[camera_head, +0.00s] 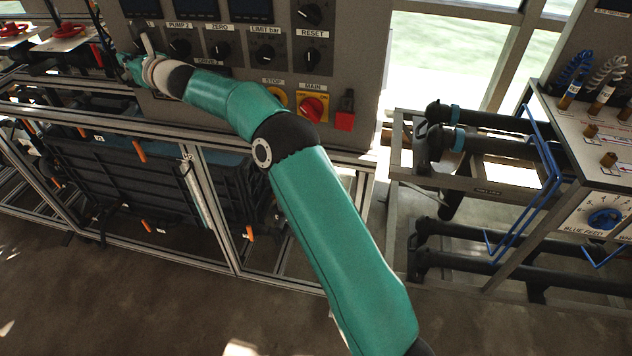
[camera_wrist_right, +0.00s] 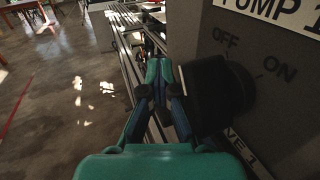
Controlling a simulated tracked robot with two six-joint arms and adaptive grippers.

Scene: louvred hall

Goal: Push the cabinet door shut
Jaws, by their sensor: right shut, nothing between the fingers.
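I cannot make out a cabinet door for certain in either view. A grey control cabinet (camera_head: 235,120) stands at the top middle of the head view, its front covered with knobs and labels. My right arm reaches from the lower right across this front. My right gripper (camera_head: 130,66) is at the cabinet's left edge, small and partly hidden by the wrist. In the right wrist view my right gripper (camera_wrist_right: 159,75) is shut and empty. Its fingers are close beside a black knob (camera_wrist_right: 212,92) under the PUMP 1 label; touching or apart is unclear. My left gripper is not in view.
Below the cabinet is a metal frame (camera_head: 228,225) with dark crates (camera_head: 135,180) inside. A red switch (camera_head: 345,112) projects at the cabinet's lower right. A rack of black pipes (camera_head: 495,146) stands to the right. The floor (camera_head: 120,300) in front is clear.

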